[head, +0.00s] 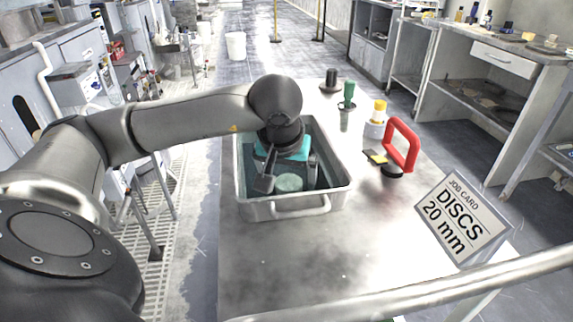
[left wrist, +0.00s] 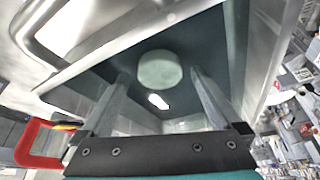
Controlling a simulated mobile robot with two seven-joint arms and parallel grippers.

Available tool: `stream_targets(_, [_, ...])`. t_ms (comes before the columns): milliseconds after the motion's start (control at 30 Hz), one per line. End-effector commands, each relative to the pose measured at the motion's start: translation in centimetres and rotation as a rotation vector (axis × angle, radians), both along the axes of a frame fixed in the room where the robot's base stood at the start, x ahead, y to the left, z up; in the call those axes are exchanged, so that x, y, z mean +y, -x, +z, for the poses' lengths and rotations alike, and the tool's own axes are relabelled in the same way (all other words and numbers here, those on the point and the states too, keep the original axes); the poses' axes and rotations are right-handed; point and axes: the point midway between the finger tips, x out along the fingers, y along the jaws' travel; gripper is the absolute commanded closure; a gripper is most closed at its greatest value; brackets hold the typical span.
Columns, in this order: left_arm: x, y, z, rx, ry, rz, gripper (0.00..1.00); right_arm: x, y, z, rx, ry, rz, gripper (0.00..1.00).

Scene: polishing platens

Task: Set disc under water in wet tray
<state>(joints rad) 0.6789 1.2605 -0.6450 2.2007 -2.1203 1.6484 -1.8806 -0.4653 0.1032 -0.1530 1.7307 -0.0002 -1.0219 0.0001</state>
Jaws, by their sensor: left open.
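The wet tray (head: 250,207) is a metal basin with dark teal inside, on the bench in the head view. A pale green round disc (head: 289,183) lies low inside it, near the front wall. The disc also shows in the left wrist view (left wrist: 160,70), just beyond the fingertips. My left gripper (head: 288,182) reaches down into the tray, and it also shows in the left wrist view (left wrist: 157,74). Its fingers are apart, one to each side of the disc in the picture, with no visible grip on it. I cannot tell the water level. My right gripper is not in view.
A job card (head: 460,217) reads "DISCS 20 mm". The bench top in front of the tray is clear.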

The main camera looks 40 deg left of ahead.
Motion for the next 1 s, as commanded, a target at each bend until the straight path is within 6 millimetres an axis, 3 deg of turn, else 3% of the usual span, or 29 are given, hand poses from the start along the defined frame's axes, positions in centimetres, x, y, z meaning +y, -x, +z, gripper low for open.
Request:
stream_targets(600, [-1.4,2.3,6.9,-0.005,0.000,0.000,0.02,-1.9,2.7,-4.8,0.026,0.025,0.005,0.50])
stream_targets(1000, [-2.2,3.7,10.7,-0.002,0.001,-0.001,0.02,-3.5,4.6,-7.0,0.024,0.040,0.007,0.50])
